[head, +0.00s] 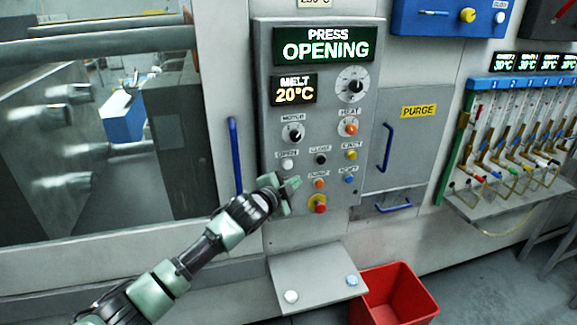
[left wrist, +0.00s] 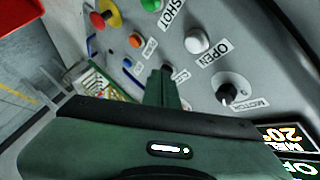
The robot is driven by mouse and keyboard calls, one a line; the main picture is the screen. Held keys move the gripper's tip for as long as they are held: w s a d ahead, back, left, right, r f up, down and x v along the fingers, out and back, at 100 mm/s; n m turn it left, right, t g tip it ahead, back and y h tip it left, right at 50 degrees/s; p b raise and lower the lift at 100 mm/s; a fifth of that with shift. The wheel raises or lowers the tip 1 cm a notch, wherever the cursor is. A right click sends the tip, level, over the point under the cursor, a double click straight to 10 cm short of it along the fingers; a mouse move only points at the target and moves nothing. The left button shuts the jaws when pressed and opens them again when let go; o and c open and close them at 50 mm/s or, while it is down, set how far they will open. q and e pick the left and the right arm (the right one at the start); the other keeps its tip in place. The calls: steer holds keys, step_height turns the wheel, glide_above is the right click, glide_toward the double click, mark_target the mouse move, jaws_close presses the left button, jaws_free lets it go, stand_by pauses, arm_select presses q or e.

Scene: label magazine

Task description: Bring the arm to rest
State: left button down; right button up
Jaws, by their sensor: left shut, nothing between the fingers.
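My left gripper (head: 290,191) is shut and empty in front of the lower part of the grey control panel (head: 335,222). In the left wrist view its closed fingers (left wrist: 162,88) point toward the panel face, near the white OPEN button (left wrist: 197,40). In the head view the white button (head: 288,164) is just above the gripper, and the orange button (head: 319,184) is to its right. Whether the fingers touch the panel, I cannot tell. The panel's display (head: 325,47) reads PRESS OPENING. My right gripper is in neither view.
A blue door handle (head: 235,155) is left of the panel. A small shelf (head: 315,272) with two buttons juts out below, and a red bin (head: 393,296) stands on the floor beside it. A rack of hoses (head: 510,130) is at right.

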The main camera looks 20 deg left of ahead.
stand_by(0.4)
arm_select(q)
steer(key=s+a+f+n+g+y+b, duration=0.15)
steer(key=s+f, duration=0.25)
steer(key=f, duration=0.8)
steer(key=s+a+f+n+g+b, duration=0.15)
steer(key=s+f, duration=0.25)
steer(key=f, duration=0.8)
steer(key=s+a+f+n+g+b, duration=0.15)
steer(key=s+f, duration=0.25)
steer(key=f, duration=0.8)
steer(key=s+f+n+g+b, duration=0.1)
steer(key=s+f+n+g, duration=0.25)
steer(key=s+f, duration=1.4)
steer(key=s+d+f+n+g+b, duration=0.1)
steer(key=s+f, duration=0.5)
steer(key=s, duration=0.6)
steer(key=s+d+f+n+g+b, duration=0.1)
steer(key=s+f+g, duration=0.2)
steer(key=s, duration=1)
steer(key=s+d+f+n+g+y+b, duration=0.1)
steer(key=s+f+g, duration=0.1)
steer(key=s+f, duration=0.7)
steer(key=s, duration=0.4)
steer(key=shift+s+d, duration=0.15)
steer(key=shift+d, duration=0.05)
